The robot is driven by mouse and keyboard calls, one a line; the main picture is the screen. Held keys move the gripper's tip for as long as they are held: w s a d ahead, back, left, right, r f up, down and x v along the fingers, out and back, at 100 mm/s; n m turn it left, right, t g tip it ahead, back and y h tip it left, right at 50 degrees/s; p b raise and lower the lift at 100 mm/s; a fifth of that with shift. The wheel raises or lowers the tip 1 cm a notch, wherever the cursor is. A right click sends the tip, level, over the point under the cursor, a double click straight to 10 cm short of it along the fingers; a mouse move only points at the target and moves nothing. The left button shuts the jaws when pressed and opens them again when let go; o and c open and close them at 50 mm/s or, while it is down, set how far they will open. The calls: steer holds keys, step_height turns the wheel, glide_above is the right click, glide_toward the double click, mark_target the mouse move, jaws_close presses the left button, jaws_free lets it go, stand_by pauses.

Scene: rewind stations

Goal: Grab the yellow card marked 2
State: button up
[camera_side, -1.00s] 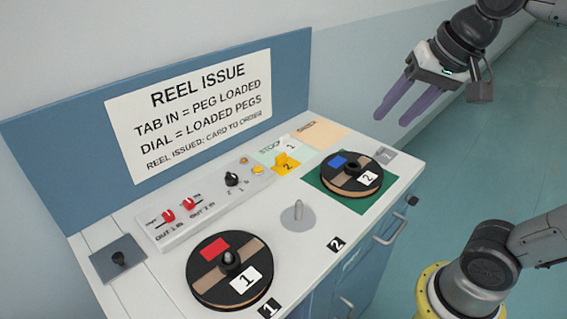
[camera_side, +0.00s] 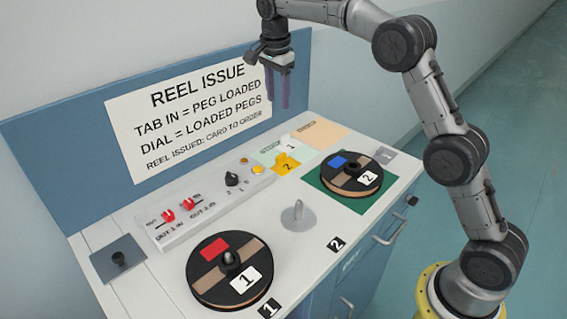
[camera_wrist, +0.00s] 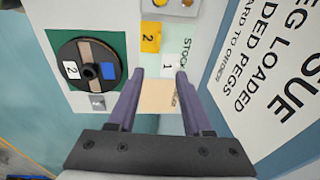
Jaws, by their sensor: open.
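The yellow card marked 2 (camera_side: 286,163) lies on the pale green stock patch near the back of the bench. In the wrist view the yellow card (camera_wrist: 151,37) shows above the left fingertip, apart from it. A white card marked 1 (camera_side: 291,145) lies just beyond it on the same patch, and it also shows in the wrist view (camera_wrist: 168,66). My gripper (camera_side: 278,106) hangs with its purple fingers pointing down, above the back of the bench. In the wrist view my gripper (camera_wrist: 160,75) is open and empty, its fingers spread either side of the orange patch (camera_wrist: 158,97).
A black reel marked 2 (camera_side: 351,175) sits on a green square at the right, beside the cards. A reel marked 1 (camera_side: 229,272) is at the front left. A switch box (camera_side: 200,210) and the upright sign board (camera_side: 60,135) line the back. A bare peg (camera_side: 298,215) stands mid-bench.

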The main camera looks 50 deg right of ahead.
steer(key=g, duration=0.1)
glide_above(281, 155)
steer(key=a, duration=0.1)
steer(key=f, duration=1.3)
steer(key=shift+s+f, duration=0.3)
steer(key=shift+w+d+f, duration=0.1)
steer(key=shift+d+f, duration=0.05)
steer(key=shift+f, duration=0.8)
steer(key=shift+w+d+f, duration=0.1)
steer(key=shift+d+f, duration=0.05)
steer(key=shift+f, duration=0.8)
steer(key=shift+w+d+f, duration=0.1)
steer(key=shift+d+f, duration=0.05)
steer(key=shift+f, duration=0.8)
jaws_close()
